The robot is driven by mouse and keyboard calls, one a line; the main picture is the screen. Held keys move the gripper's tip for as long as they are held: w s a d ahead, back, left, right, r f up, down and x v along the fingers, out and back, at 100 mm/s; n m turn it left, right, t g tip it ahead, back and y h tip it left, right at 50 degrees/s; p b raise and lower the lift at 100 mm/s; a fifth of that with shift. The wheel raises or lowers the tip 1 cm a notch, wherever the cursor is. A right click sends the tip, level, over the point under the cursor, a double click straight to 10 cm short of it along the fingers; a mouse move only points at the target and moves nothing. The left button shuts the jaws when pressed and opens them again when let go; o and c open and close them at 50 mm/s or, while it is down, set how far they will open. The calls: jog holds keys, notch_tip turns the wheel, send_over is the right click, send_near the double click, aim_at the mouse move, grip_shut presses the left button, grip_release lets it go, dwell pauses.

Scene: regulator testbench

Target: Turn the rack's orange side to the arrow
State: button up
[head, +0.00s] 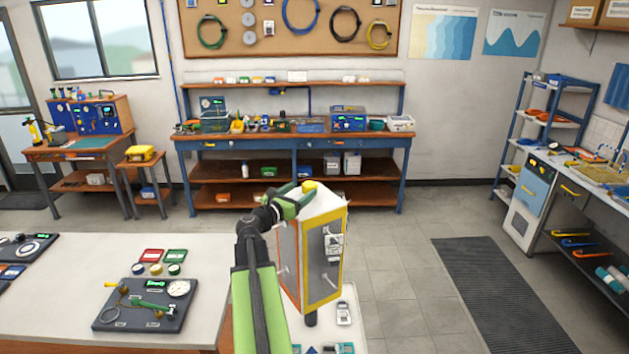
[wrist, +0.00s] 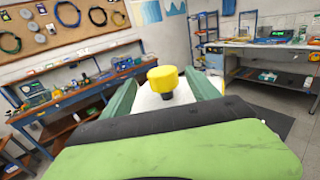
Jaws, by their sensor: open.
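The rack (head: 312,250) is an upright box with a white top on a short dark post. Its orange-edged side (head: 280,240) faces left, partly behind my arm. Its yellow-edged side (head: 341,262) faces front right and carries small hanging items. A yellow knob (head: 310,186) stands on top; it also shows in the wrist view (wrist: 164,79). My gripper (head: 305,194) is open at the rack's top, its green fingers on either side of the knob in the wrist view (wrist: 163,90). Small dark-blue pointed shapes (head: 313,350) show below the rack; I cannot tell whether one is the arrow.
A white table (head: 190,260) at left holds a gauge panel (head: 146,304) and small coloured boxes. A handheld meter (head: 344,312) lies right of the rack's post. A blue-framed workbench (head: 290,142) stands behind. Floor is free at right, around a dark mat (head: 490,285).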

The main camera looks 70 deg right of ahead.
jog(key=x, duration=0.8)
jog(key=shift+c, duration=0.3)
